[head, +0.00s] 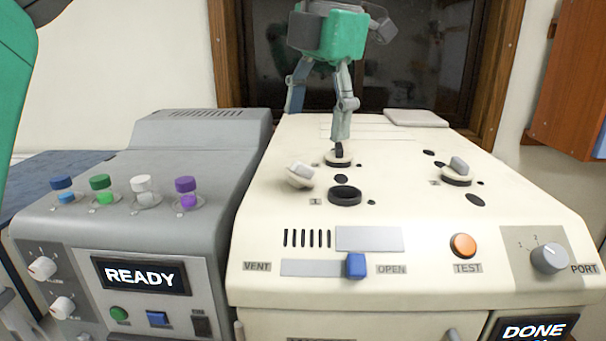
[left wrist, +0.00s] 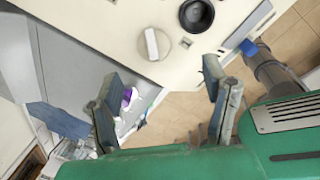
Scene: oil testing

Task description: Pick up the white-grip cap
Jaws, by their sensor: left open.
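The white-grip cap (head: 300,174) sits tilted on the cream machine's top, just left of an open black-rimmed port (head: 345,196). In the left wrist view its pale grip (left wrist: 152,43) shows beside the dark port (left wrist: 197,15). My left gripper (head: 317,125) is open and empty, its fingers pointing down behind and above the cap in the head view. In the left wrist view the gripper (left wrist: 163,82) has its fingers spread wide, with the cap beyond the gap between them. Neither finger visibly touches the cap. My right gripper is not in view.
A dark-grip cap (head: 339,158) stands under one left fingertip; contact is unclear. A grey-grip cap (head: 457,174) is at right. The grey machine (head: 150,240) on the left holds several coloured vials. A blue slider (head: 356,266) and orange button (head: 463,245) are in front.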

